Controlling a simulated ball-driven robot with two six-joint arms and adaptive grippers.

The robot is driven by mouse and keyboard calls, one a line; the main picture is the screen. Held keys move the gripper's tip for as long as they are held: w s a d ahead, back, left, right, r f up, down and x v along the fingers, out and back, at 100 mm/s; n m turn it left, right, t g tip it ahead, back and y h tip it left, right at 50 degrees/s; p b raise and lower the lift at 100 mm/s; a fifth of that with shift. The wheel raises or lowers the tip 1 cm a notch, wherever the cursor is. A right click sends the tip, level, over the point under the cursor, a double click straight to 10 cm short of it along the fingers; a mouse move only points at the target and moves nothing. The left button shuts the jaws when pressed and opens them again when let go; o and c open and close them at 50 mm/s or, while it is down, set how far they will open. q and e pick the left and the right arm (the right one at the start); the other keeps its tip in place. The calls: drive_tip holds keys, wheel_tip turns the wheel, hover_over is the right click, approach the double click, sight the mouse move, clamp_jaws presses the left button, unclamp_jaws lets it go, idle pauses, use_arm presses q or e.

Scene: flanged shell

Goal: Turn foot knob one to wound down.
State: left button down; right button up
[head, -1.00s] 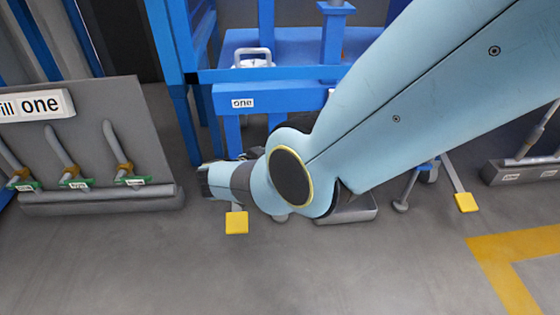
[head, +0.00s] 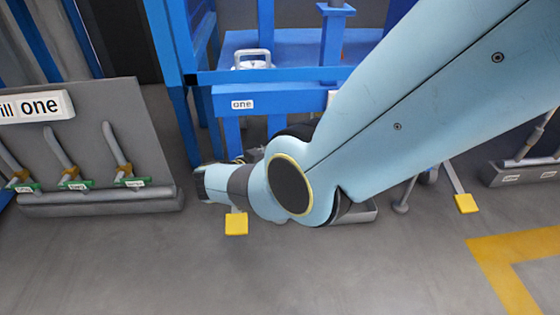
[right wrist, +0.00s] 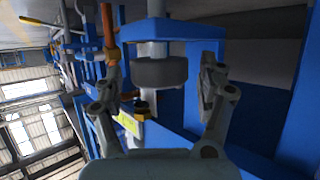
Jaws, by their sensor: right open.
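A round grey knob (right wrist: 160,72) sits on a pale vertical shaft below a blue bracket in the right wrist view. It lies between the two fingers of my right gripper (right wrist: 160,80). The fingers are spread, with visible space on both sides of the knob. I cannot read a label on the knob itself. In the head view my right arm covers the foot area of the blue frame (head: 225,103), which bears a label "one". The knob and the right gripper's fingers cannot be made out there. My left gripper is not in view.
A grey panel (head: 110,110) with several levers on green tags stands at the left. A yellow pedal (head: 236,224) sits just below my right wrist, and another yellow pedal (head: 466,203) is at the right. A grey tray with rods is at the far right. The front floor is clear.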

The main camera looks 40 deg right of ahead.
drive_tip(key=v, duration=0.6)
drive_tip(key=shift+a+r, duration=0.15)
drive_tip(key=shift+a, duration=0.15)
drive_tip(key=shift+s, duration=0.1)
